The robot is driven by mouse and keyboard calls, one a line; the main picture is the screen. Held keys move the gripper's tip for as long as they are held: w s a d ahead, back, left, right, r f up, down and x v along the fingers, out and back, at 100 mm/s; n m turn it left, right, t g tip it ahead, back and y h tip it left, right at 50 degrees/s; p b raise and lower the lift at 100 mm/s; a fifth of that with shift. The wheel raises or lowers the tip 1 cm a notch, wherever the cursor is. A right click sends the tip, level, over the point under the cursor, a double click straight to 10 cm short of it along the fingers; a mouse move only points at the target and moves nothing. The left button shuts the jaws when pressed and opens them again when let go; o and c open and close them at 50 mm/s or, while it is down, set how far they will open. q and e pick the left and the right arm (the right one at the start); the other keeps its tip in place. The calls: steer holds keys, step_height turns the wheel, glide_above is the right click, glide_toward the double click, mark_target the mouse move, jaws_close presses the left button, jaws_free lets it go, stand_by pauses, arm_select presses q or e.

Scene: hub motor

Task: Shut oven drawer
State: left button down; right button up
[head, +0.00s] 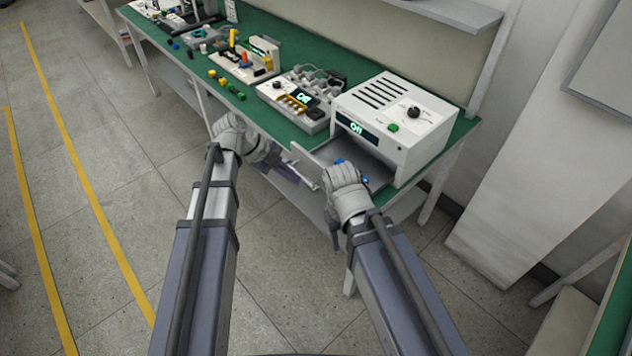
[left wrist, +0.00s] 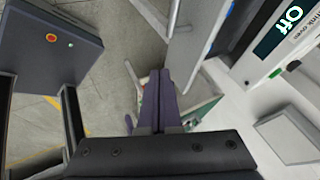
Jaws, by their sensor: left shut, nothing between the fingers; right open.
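The white oven (head: 395,122) stands on the near end of the green bench, its display reading Off. Its drawer (head: 326,152) is pulled out under the display, toward my arms. The oven front also shows at the right of the left wrist view (left wrist: 265,65). My left gripper (head: 288,172) is shut and empty, left of the drawer and apart from it in the head view. Its purple fingers (left wrist: 158,100) lie together in the left wrist view. My right gripper (head: 334,236) is open, low in front of the drawer; my right wrist hides part of the drawer.
Small blue parts (head: 340,161) show by my right wrist; I cannot tell what they rest on. A grey device (head: 296,98) stands left of the oven on the bench (head: 212,84). Floor (head: 110,150) left of the bench is clear.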

arm_select(q)
steer(key=w+d+f+b, duration=0.3)
steer(key=d+f+b, duration=0.4)
steer(key=d+f, duration=0.1)
steer(key=shift+w+d, duration=0.15)
steer(key=shift+d, duration=0.25)
glide_above(363, 168)
steer(key=shift+s+a, duration=0.2)
steer(key=shift+a, duration=0.1)
steer(key=shift+w+d+r, duration=0.1)
steer(key=shift+w+d, duration=0.05)
steer(key=shift+d, duration=0.05)
stand_by(0.6)
steer(key=shift+d, duration=0.1)
